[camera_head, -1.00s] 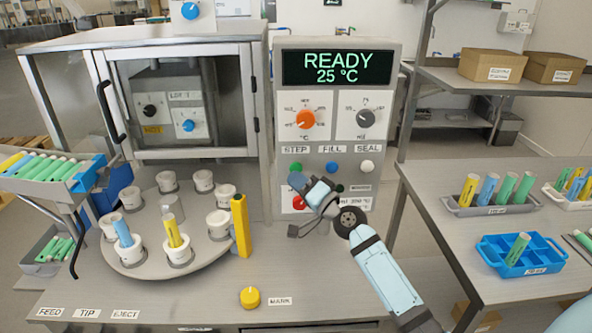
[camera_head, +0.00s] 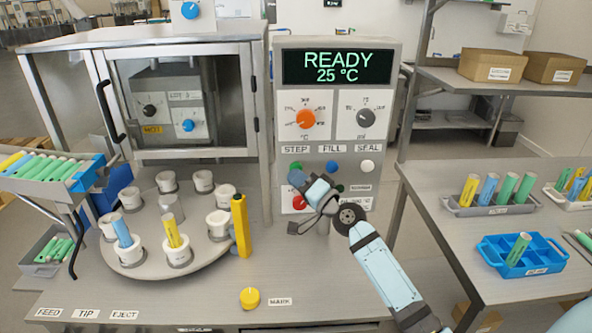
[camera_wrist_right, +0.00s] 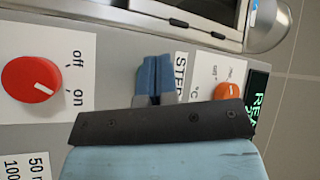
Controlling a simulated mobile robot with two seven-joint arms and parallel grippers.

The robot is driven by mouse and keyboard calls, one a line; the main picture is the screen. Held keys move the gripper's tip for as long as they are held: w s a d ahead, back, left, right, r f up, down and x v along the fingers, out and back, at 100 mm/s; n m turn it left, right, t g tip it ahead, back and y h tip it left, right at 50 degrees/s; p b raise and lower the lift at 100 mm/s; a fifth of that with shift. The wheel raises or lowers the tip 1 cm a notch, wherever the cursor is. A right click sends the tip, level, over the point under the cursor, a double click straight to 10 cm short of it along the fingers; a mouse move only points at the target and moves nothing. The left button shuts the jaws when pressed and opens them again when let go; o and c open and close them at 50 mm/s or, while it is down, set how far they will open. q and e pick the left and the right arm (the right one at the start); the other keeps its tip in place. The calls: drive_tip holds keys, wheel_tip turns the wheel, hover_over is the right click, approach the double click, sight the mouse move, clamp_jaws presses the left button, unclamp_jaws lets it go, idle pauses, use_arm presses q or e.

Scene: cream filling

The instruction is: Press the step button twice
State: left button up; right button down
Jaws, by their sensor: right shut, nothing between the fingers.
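The grey control panel (camera_head: 384,90) stands at centre with its display reading READY 25 °C. The STEP label (camera_head: 295,150) is at the left of a row with FILL and SEAL; the step button (camera_head: 295,166) shows just below it, partly hidden. My right gripper (camera_head: 304,187) is shut and empty, just below and in front of that spot. In the right wrist view its blue fingertips (camera_wrist_right: 155,77) are together beside the STEP label (camera_wrist_right: 181,76) and hide the button area; contact cannot be told. My left gripper is not in view.
A blue button (camera_head: 332,166) and a white button (camera_head: 367,166) sit right of STEP. A red off/on knob (camera_wrist_right: 32,80) shows in the wrist view. A round turntable (camera_head: 195,258) with white holders and a yellow upright post (camera_head: 241,226) stand left of my arm.

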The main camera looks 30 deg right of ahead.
drive_tip(key=shift+w+d, duration=0.3)
drive_tip(key=shift+w, duration=0.15)
idle(0.5)
drive_tip(key=shift+s, duration=0.1)
drive_tip(key=shift+s+a, duration=0.5)
drive_tip(key=shift+s, duration=0.25)
drive_tip(key=s+a, duration=0.1)
drive_tip(key=s+p, duration=0.1)
drive_tip(key=s+a, duration=0.1)
drive_tip(key=s, duration=0.1)
drive_tip(key=shift+s+a, duration=0.1)
drive_tip(key=shift+a, duration=0.25)
idle(0.7)
